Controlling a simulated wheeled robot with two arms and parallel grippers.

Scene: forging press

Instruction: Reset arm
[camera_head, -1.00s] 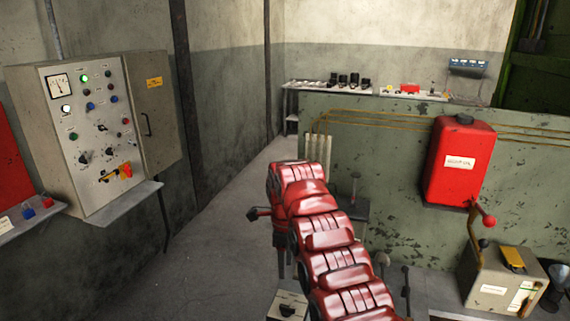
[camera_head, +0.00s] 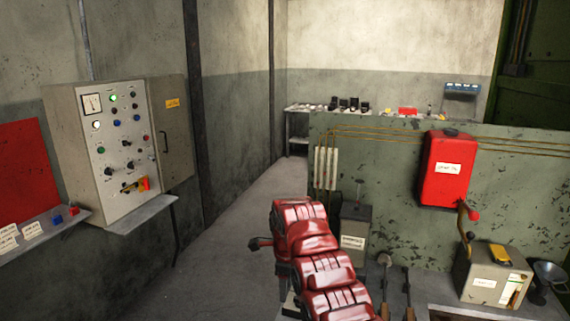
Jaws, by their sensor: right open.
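My right arm, red and segmented, reaches up from the bottom middle of the head view. My left gripper is not in view.
A control cabinet (camera_head: 124,152) with lamps and knobs hangs on the left wall above a grey ledge (camera_head: 140,212). A red tank (camera_head: 446,178) is on the green wall (camera_head: 385,185). A lever box (camera_head: 492,276) stands at lower right. The aisle floor (camera_head: 225,245) is clear.

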